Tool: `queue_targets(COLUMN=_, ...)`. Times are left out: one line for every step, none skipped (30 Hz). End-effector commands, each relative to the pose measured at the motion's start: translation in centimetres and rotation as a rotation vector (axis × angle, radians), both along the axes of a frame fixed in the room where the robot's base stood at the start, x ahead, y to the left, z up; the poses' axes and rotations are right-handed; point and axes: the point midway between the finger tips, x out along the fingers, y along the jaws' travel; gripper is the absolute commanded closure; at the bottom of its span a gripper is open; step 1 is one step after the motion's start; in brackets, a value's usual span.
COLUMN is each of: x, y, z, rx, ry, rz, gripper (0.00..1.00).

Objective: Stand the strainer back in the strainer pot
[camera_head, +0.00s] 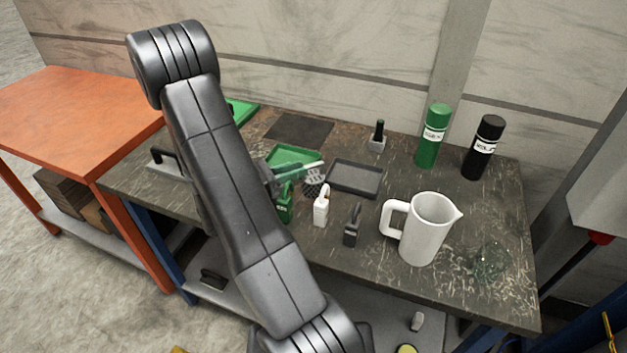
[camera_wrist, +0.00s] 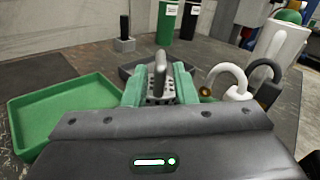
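The strainer is a grey, perforated piece with an upright grey handle, seen in the wrist view (camera_wrist: 159,80) between my fingertips. In the head view the strainer (camera_head: 313,180) stands low at the fingertips. My gripper (camera_wrist: 159,88) has two green fingers, one on each side of the strainer. There seems to be a gap beside the handle, so the fingers look open around it. The gripper also shows in the head view (camera_head: 308,172), partly behind my arm. I cannot tell for sure which thing is the strainer pot; a white jug (camera_head: 428,230) stands upright to the right.
A green tray (camera_wrist: 60,112) lies left of the strainer, and a dark tray (camera_head: 354,179) lies right. White (camera_head: 322,207), black (camera_head: 352,226) and green (camera_head: 284,205) hooked items stand in front. Green (camera_head: 433,137) and black (camera_head: 484,148) bottles stand behind. A black-handled block (camera_head: 377,138) stands farther back.

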Motion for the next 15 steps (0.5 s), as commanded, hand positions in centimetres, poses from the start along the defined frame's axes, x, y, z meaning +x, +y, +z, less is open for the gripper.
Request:
queue_targets(x=0.15, y=-0.52, z=0.07, rx=-0.001, ry=0.001, rz=-0.002, gripper=0.75)
queue_targets(x=0.23, y=-0.73, z=0.06, rx=-0.001, ry=0.001, rz=-0.003, gripper=0.75)
queue_targets(x=0.32, y=-0.95, z=0.04, rx=-0.001, ry=0.001, rz=-0.002, gripper=0.75)
queue_targets(x=0.38, y=-1.04, z=0.03, rx=-0.001, ry=0.000, rz=-0.001, gripper=0.75)
queue_targets(x=0.42, y=-1.10, z=0.02, rx=-0.001, ry=0.001, rz=0.000, gripper=0.75)
queue_targets(x=0.44, y=-1.15, z=0.01, rx=-0.001, ry=0.000, rz=0.000, gripper=0.75)
queue_targets(x=0.45, y=-1.17, z=0.00, rx=-0.001, ry=0.000, rz=0.000, gripper=0.75)
queue_targets(x=0.45, y=-1.15, z=-0.02, rx=-0.001, ry=0.000, rz=0.001, gripper=0.75)
queue_targets(x=0.45, y=-1.15, z=-0.03, rx=-0.001, ry=0.000, rz=0.001, gripper=0.75)
queue_targets(x=0.45, y=-1.13, z=-0.03, rx=-0.001, ry=0.000, rz=0.001, gripper=0.75)
queue_targets(x=0.45, y=-1.13, z=-0.02, rx=-0.001, ry=0.000, rz=0.001, gripper=0.75)
queue_targets(x=0.45, y=-1.13, z=-0.02, rx=-0.001, ry=0.000, rz=0.001, gripper=0.75)
queue_targets(x=0.45, y=-1.13, z=-0.02, rx=-0.001, ry=0.000, rz=0.001, gripper=0.81)
queue_targets(x=0.45, y=-1.13, z=-0.02, rx=-0.001, ry=0.000, rz=0.001, gripper=0.87)
queue_targets(x=0.45, y=-1.12, z=-0.02, rx=-0.001, ry=0.000, rz=0.001, gripper=0.95)
